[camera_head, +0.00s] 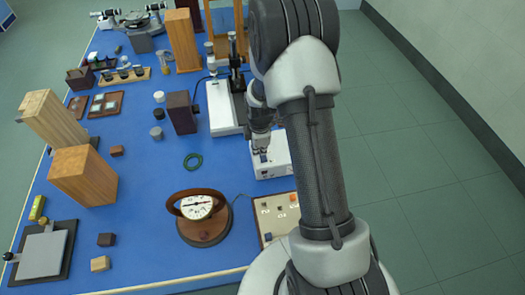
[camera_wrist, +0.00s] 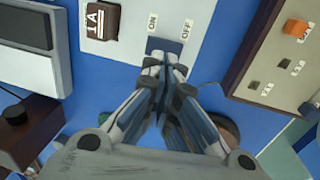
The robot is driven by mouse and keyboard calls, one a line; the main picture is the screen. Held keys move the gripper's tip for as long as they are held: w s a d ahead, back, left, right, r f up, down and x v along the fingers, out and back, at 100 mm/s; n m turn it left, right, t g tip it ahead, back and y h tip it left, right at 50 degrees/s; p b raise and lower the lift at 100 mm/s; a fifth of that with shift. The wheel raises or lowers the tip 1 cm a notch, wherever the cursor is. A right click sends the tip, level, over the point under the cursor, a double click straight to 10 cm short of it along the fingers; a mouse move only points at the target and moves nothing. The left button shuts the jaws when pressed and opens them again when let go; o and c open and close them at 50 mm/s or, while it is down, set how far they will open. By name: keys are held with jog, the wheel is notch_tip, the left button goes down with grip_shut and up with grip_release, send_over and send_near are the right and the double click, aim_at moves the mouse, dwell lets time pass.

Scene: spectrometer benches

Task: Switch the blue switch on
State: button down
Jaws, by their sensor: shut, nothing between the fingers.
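The blue switch (camera_wrist: 163,46) is a dark blue block on a white box (camera_wrist: 118,42), beside the printed labels ON and OFF. In the wrist view ON is to the left and OFF to the right. My gripper (camera_wrist: 165,62) is shut and empty, its fingertips right at the switch's lower edge. I cannot tell whether they touch it. The fingers hide part of the switch, and its tilt cannot be made out. In the head view my gripper (camera_head: 262,148) points down over the white box (camera_head: 272,170), near the right side of the blue bench.
A beige panel with an orange switch (camera_wrist: 295,28) lies close beside the box. A round dial meter (camera_head: 199,206) stands in front, left of the panel (camera_head: 275,215). A white-based stand (camera_head: 222,108) is behind.

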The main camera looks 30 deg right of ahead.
notch_tip(320, 180, up, 5)
jog(key=s, duration=0.1)
notch_tip(320, 180, up, 6)
jog(key=p, duration=0.2)
send_over(262, 160)
jog(key=shift+s+a, duration=0.35)
jog(key=shift+a, duration=0.15)
jog(key=shift+d+b, duration=0.1)
jog(key=shift+b, duration=0.25)
